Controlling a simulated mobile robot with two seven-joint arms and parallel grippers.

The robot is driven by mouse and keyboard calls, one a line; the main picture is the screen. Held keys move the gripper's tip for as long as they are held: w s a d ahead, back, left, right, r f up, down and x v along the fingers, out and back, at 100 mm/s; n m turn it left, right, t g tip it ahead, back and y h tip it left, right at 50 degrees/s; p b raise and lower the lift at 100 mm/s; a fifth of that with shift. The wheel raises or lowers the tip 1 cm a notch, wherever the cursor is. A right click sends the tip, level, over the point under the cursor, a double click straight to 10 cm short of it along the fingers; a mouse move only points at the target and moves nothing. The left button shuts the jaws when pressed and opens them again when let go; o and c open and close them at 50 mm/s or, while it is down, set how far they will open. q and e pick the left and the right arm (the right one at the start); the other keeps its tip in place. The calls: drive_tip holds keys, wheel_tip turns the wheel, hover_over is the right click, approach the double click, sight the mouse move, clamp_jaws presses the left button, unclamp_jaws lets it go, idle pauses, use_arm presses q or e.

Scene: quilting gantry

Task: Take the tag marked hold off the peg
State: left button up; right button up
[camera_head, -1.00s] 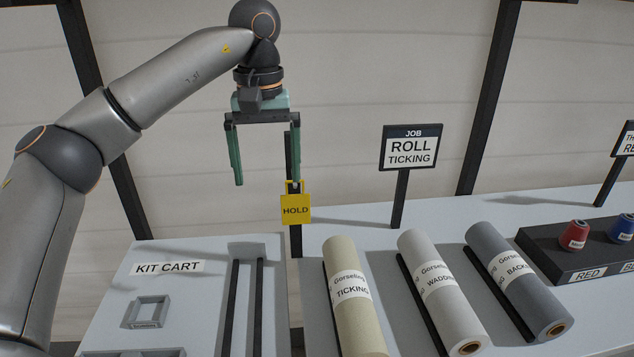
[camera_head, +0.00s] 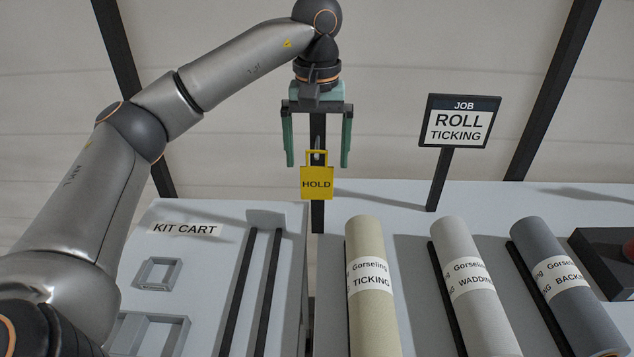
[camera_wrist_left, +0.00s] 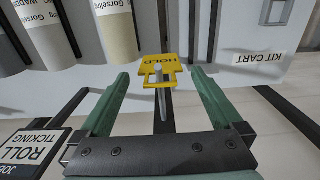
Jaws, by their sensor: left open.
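The yellow tag marked HOLD (camera_head: 317,184) hangs from a metal peg on a dark upright post (camera_head: 318,215), between the kit cart and the fabric rolls. My left gripper (camera_head: 317,164) is open and empty, fingers pointing down. In the head view its green fingers stand to either side of the post and the tag's top. In the left wrist view, the tag (camera_wrist_left: 163,69) and the peg (camera_wrist_left: 159,78) show between the open fingers (camera_wrist_left: 162,80), apart from both. My right gripper is not in view.
The kit cart (camera_head: 185,260) stands at left, with grey frames and dark rails on it. Ticking (camera_head: 366,310), wadding (camera_head: 462,245) and backing (camera_head: 545,245) rolls lie at right. A job sign (camera_head: 459,121) reading ROLL TICKING stands behind them.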

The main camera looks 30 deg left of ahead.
sight(317, 175)
use_arm(q)
wheel_tip(317, 175, down, 5)
drive_tip(key=shift+s+r+p, duration=0.1)
drive_tip(key=shift+p, duration=0.25)
drive_tip(key=c, duration=1.2)
drive_tip(key=shift+c, duration=0.2)
drive_tip(key=shift+d, duration=0.1)
drive_tip(key=shift+s+d+r, duration=0.2)
drive_tip(key=shift+s+r, duration=0.15)
drive_tip(key=shift+r, duration=0.05)
drive_tip(key=s+d+r+b, duration=0.1)
drive_tip(key=s+d+r, duration=0.6)
drive_tip(key=s, duration=0.4)
drive_tip(key=shift+w+a+f+b, duration=0.1)
drive_tip(key=shift+w+a+f, duration=0.85)
drive_tip(key=shift+w, duration=0.7)
drive_tip(key=shift+w+a+f+b, duration=0.15)
drive_tip(key=shift+w+a+f, duration=0.55)
drive_tip(key=shift+w+a, duration=0.7)
drive_tip(key=shift+w+a+f+b, duration=0.1)
drive_tip(key=shift+w+a+f, duration=0.75)
drive_tip(key=shift+w, duration=1.15)
